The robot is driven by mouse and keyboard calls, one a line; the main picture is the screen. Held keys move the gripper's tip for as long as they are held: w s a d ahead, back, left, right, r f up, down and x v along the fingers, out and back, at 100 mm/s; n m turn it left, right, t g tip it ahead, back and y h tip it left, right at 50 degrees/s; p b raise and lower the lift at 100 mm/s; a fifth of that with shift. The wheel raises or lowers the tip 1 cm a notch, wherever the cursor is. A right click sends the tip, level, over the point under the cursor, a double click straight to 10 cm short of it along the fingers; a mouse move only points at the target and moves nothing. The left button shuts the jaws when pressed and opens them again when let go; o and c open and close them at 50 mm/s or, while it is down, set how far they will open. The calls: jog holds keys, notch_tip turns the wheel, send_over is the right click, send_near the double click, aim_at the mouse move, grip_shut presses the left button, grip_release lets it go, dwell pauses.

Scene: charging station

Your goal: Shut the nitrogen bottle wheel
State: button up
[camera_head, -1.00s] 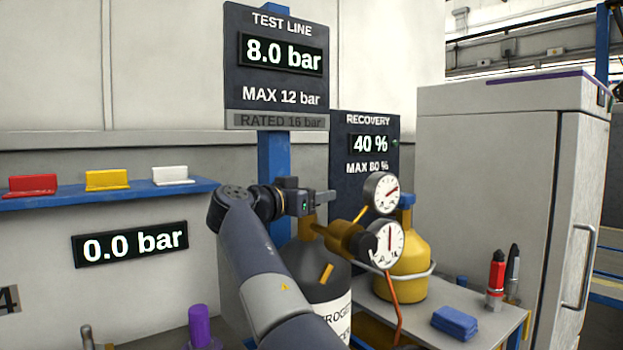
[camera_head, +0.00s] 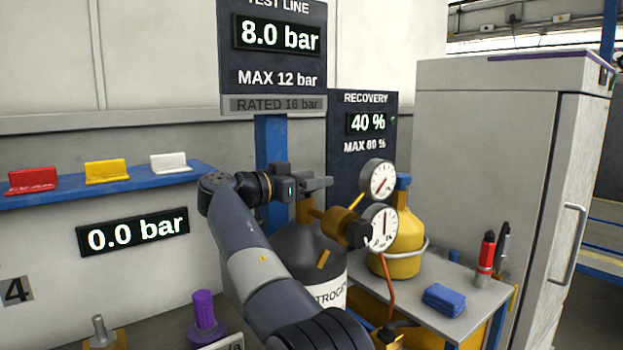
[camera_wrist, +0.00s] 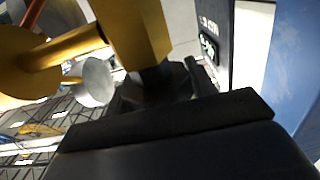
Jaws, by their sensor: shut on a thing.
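The nitrogen bottle (camera_head: 296,255) is dark grey with a white label and stands behind my forearm. Its brass valve (camera_head: 306,212) rises from the neck and carries a brass regulator (camera_head: 338,221). My gripper (camera_head: 322,183) is at the top of this valve, pointing right, and is shut on what appears to be the valve's wheel. The wheel itself is hidden by the jaws. In the wrist view, my dark gripper (camera_wrist: 158,85) closes right against the brass valve body (camera_wrist: 138,30).
Two round gauges, upper (camera_head: 377,180) and lower (camera_head: 379,228), sit right of my gripper. A yellow bottle (camera_head: 405,250) stands behind them. The bench (camera_head: 470,283) holds a blue cloth (camera_head: 444,298) and a red marker (camera_head: 486,258). A grey cabinet (camera_head: 490,150) stands at right.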

jog(key=shift+r, duration=0.1)
jog(key=o, duration=1)
jog(key=p+v, duration=0.1)
jog(key=v, duration=1)
